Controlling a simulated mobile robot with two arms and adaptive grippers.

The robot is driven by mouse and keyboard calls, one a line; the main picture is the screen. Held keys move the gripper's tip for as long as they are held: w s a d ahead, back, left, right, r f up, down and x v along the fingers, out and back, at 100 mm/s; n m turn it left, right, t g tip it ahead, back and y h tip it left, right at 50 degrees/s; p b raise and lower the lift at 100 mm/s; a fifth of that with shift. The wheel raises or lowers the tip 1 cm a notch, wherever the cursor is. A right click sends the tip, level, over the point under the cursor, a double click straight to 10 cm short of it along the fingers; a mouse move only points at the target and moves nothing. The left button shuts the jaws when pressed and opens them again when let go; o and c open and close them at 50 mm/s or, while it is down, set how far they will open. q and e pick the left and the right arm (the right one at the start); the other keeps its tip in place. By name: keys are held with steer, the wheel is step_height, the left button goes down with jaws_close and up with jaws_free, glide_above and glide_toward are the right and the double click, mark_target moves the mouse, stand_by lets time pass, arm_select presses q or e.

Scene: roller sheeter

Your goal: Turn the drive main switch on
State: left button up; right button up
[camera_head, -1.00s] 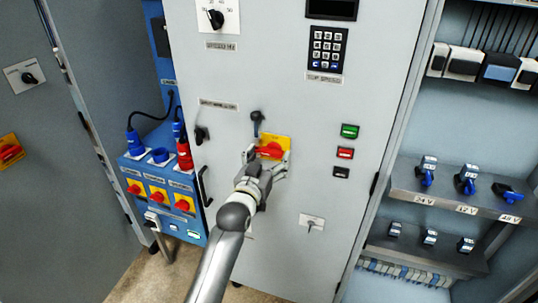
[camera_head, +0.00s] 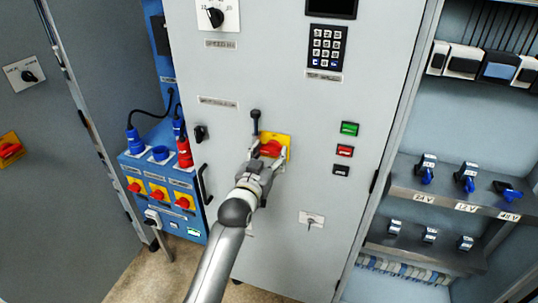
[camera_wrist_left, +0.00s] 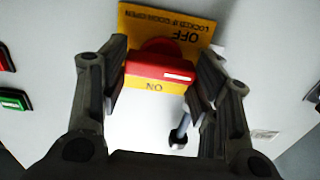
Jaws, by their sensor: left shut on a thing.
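The drive main switch (camera_head: 271,147) is a red rotary handle on a yellow plate, on the front of the grey cabinet. In the left wrist view the red handle (camera_wrist_left: 150,68) lies crosswise, with a white mark near its right end. The yellow plate (camera_wrist_left: 190,31) shows upside-down lettering, OFF beyond the handle and ON on the near side. My left gripper (camera_head: 269,160) has a finger at each end of the handle and is shut on it. The fingers partly hide the handle's ends. My right gripper is not in view.
A black-knobbed lever (camera_head: 255,121) stands just above and left of the switch plate. Green (camera_head: 349,129) and red (camera_head: 345,151) buttons are to the right, a keypad (camera_head: 326,47) above. A black door handle (camera_head: 204,185) and a blue socket box (camera_head: 165,200) are on the left.

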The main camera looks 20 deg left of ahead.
arm_select(q)
steer(key=m+p, duration=0.1)
steer(key=m, duration=0.3)
steer(key=shift+r+p, duration=0.1)
steer(key=shift+p, duration=0.2)
steer(key=m+p, duration=0.1)
steer(key=m, duration=0.3)
steer(key=shift+m, duration=0.3)
steer(key=m, duration=0.5)
steer(key=shift+p, duration=0.4)
steer(key=m, duration=0.3)
steer(key=shift+m, duration=0.7)
steer(key=shift+f, duration=0.2)
